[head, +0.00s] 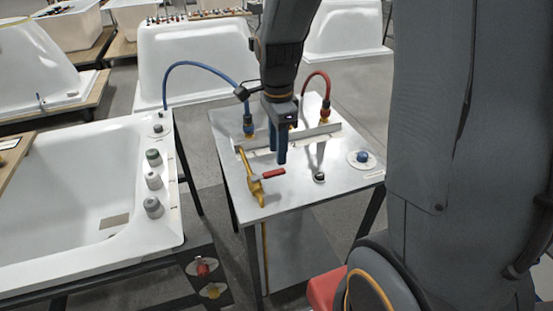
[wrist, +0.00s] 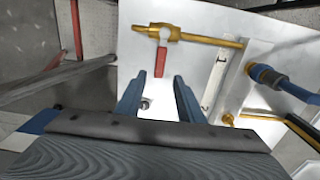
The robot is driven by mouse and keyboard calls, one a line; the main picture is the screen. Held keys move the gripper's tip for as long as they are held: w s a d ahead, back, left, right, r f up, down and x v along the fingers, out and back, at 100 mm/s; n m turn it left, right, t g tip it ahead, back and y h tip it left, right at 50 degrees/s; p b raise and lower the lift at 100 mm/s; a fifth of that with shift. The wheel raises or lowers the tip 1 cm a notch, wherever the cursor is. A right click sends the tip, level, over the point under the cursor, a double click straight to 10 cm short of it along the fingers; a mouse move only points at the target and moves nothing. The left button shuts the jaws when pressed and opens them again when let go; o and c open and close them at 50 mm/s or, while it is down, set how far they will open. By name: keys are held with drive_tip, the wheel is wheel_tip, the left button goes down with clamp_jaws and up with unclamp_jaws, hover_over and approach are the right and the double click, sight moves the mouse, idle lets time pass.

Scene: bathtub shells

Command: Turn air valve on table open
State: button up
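The air valve (head: 257,190) is a brass fitting with a red lever handle (head: 273,173), on the left front part of the white table (head: 305,195). In the wrist view the brass valve (wrist: 160,33) lies near the top, and its red handle (wrist: 161,60) extends down from it. My gripper (head: 278,160) points down above the table, behind and slightly right of the valve in the head view. In the wrist view its two blue fingers (wrist: 158,86) are apart with nothing between them. The handle lies just beyond the fingertips, with no visible contact.
A blue hose (head: 205,67) and a red hose (head: 322,78) connect at the table's back. A round plate with a blue knob (head: 362,157) and a small black-topped knob (head: 319,177) are to the right. A white bathtub (head: 90,190) stands left, across a narrow gap.

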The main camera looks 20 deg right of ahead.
sight(278, 171)
drive_tip(key=shift+f+p, duration=0.45)
drive_tip(key=shift+f, duration=2.6)
drive_tip(key=shift+c, duration=0.2)
clamp_jaws()
